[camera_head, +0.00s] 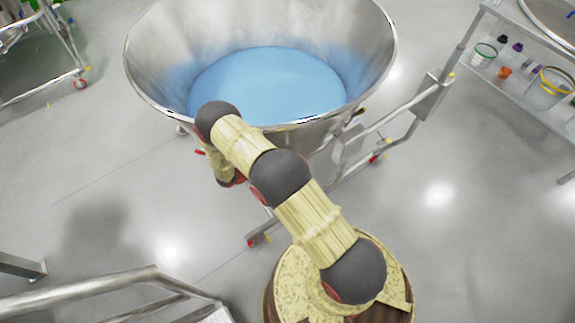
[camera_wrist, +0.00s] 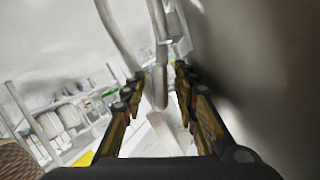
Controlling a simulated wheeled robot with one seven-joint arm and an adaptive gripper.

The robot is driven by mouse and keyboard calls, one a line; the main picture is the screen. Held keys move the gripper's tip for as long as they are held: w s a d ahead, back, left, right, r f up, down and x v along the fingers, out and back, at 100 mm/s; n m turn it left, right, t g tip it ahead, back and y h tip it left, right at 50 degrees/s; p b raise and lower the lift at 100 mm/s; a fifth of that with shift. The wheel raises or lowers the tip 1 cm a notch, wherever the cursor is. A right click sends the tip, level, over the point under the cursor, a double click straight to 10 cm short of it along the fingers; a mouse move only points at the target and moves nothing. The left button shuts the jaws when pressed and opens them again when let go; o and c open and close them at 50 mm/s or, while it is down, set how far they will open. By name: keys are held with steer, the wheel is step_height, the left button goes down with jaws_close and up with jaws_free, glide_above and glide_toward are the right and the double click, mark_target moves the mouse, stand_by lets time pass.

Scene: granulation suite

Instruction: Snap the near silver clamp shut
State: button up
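In the wrist view my gripper (camera_wrist: 157,82) is open, with one finger on each side of a narrow silver metal piece (camera_wrist: 160,88). This piece lies between or just beyond the fingertips; contact cannot be told. It may be part of the near clamp, but the view does not make this certain. In the head view a large steel bowl (camera_head: 150,85) holds blue material (camera_head: 268,82). My arm reaches to the bowl's near side, and its links hide my gripper there. No clamp can be made out in the head view.
A smooth grey wall (camera_wrist: 250,60) fills the right of the wrist view, close to the right finger. Steel frame tubing (camera_head: 375,130) stands right of the bowl. A shelf (camera_head: 520,95) with tubs is at upper right. A metal railing (camera_head: 80,295) is at lower left.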

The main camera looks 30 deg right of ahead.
steer(key=shift+a+r, duration=0.1)
steer(key=v, duration=1.1)
steer(key=shift+a, duration=0.4)
steer(key=shift+w, duration=0.15)
